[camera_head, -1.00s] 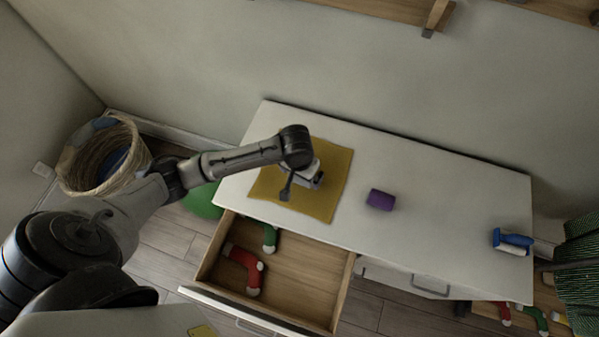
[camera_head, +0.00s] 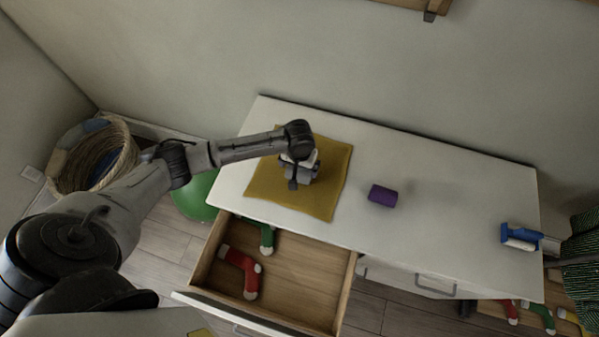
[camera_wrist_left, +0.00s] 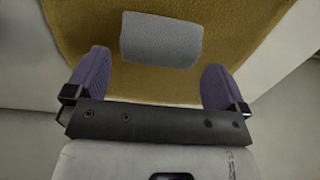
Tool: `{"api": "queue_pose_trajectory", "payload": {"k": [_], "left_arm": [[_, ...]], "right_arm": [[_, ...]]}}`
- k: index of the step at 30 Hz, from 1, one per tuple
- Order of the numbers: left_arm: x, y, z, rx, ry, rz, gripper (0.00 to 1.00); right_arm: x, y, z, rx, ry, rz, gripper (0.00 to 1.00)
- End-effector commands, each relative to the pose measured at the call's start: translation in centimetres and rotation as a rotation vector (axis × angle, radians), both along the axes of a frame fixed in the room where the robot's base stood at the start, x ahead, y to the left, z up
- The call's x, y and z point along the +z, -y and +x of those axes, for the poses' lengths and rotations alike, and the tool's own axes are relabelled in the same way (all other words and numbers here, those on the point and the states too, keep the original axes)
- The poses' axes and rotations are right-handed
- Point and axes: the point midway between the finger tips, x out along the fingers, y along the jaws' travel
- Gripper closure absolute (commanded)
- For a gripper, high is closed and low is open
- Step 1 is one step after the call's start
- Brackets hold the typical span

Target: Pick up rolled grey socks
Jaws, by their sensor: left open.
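The rolled grey socks (camera_wrist_left: 162,40) lie on a mustard-yellow cloth (camera_head: 332,170) on the white dresser top. In the left wrist view they sit just beyond and between my left gripper's purple-grey fingers, with no contact seen. My left gripper (camera_wrist_left: 155,78) is open and empty. In the head view my left gripper (camera_head: 295,184) points down over the cloth and hides the socks. My right gripper does not show.
A purple roll (camera_head: 382,195) and a blue-and-white brush-like item (camera_head: 521,238) lie on the dresser (camera_head: 440,215). An open drawer (camera_head: 300,290) below holds red (camera_head: 240,271) and green (camera_head: 268,237) socks. A wicker basket (camera_head: 118,160) stands at left.

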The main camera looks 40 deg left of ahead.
Motion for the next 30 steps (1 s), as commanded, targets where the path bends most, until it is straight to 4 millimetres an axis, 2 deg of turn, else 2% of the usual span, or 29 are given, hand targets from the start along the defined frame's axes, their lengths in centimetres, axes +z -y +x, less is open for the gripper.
{"api": "queue_pose_trajectory", "payload": {"k": [12, 23, 30], "left_arm": [[-4.6, 0.0, -0.1, 0.0, 0.0, 0.001, 0.0], [-5.2, 0.0, -0.1, -0.001, 0.001, 0.001, 0.0], [-5.2, -0.1, -0.1, 0.0, 0.001, 0.001, 0.21]], "right_arm": [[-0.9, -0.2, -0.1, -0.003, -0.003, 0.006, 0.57], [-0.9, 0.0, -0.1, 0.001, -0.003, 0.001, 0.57], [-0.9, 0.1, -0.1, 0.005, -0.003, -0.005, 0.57]]}}
